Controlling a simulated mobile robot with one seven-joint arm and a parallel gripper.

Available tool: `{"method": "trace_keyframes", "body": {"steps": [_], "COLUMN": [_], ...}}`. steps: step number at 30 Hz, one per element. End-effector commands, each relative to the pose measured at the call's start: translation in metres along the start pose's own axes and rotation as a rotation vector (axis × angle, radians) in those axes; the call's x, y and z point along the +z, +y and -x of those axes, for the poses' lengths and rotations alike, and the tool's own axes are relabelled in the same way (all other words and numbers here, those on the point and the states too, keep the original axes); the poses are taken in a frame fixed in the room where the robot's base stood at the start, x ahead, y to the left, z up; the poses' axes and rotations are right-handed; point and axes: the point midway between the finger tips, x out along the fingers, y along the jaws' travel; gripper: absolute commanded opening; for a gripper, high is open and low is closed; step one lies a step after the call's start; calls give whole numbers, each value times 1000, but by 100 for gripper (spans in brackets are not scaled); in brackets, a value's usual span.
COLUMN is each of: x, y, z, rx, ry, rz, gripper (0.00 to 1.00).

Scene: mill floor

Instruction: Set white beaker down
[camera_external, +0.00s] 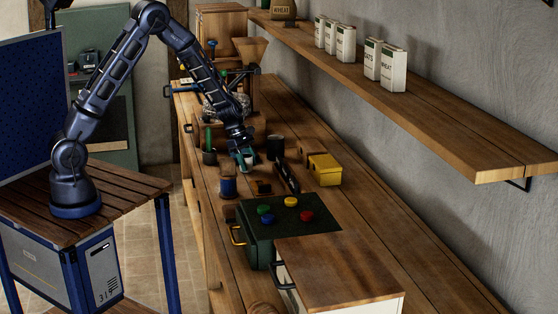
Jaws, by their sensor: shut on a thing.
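My gripper (243,152) reaches down over the long wooden workbench (345,232), near its middle. It is shut on a small pale cup-like thing, which I take to be the white beaker (247,159). The beaker is small in this view and partly hidden by the fingers. It looks roughly upright, low over the bench. I cannot tell whether its base touches the wood.
A yellow box (325,170) lies farther right, and a blue spool-like thing (228,187) stands in front. A green box with coloured knobs (287,217) is nearer the camera. A shelf (440,110) runs above.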

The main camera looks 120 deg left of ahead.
Motion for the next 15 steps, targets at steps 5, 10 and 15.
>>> {"method": "trace_keyframes", "body": {"steps": [5,10,15], "x": [0,-1,-1], "y": [0,0,0], "z": [0,-2,-3], "rx": [1,0,0], "ry": [0,0,0], "rz": [-1,-1,-1], "gripper": [19,19,67]}}
